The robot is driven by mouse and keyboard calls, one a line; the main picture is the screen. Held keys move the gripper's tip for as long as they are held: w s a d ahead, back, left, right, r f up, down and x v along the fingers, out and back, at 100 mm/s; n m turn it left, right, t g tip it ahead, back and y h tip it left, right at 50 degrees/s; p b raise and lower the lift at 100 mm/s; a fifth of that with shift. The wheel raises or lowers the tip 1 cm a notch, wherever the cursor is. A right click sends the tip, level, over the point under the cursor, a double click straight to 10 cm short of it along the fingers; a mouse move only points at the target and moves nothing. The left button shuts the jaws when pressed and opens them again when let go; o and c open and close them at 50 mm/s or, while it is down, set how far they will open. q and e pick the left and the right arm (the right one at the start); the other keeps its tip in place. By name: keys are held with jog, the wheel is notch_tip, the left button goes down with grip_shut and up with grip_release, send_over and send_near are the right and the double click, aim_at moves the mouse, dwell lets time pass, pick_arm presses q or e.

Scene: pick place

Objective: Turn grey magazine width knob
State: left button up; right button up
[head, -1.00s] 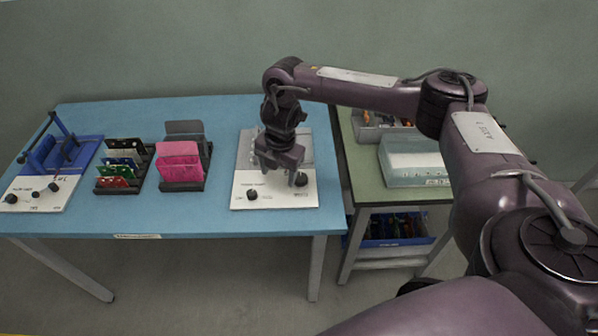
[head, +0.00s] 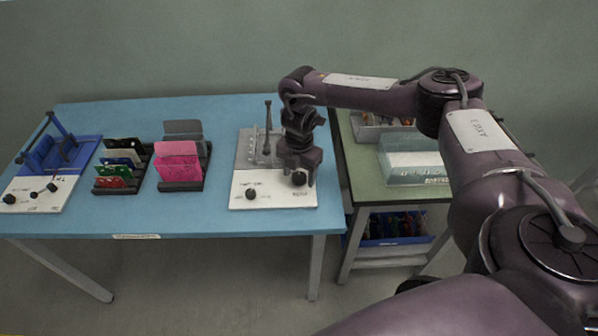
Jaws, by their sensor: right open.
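The grey magazine (head: 246,150) stands on a white base panel (head: 272,201) at the right end of the blue table. Two black knobs sit on the panel's front part: a left knob (head: 251,195) and a right knob (head: 299,178). The picture does not show clearly which one sets the width. My right gripper (head: 299,178) points down over the right knob, with its open fingers beside the knob. I cannot tell whether they touch it. My right wrist hides the right part of the magazine. My left gripper is not in view.
A blue magazine (head: 62,152) with its own knobs stands at the table's far left. Racks with coloured boards (head: 122,167) and pink plates (head: 178,165) stand between. A green side table (head: 371,172) bears a clear box (head: 414,160). Bare blue tabletop (head: 205,219) lies in front.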

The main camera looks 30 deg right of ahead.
jog(key=shift+c, duration=0.2)
jog(key=c, duration=0.9)
jog(key=shift+c, duration=0.2)
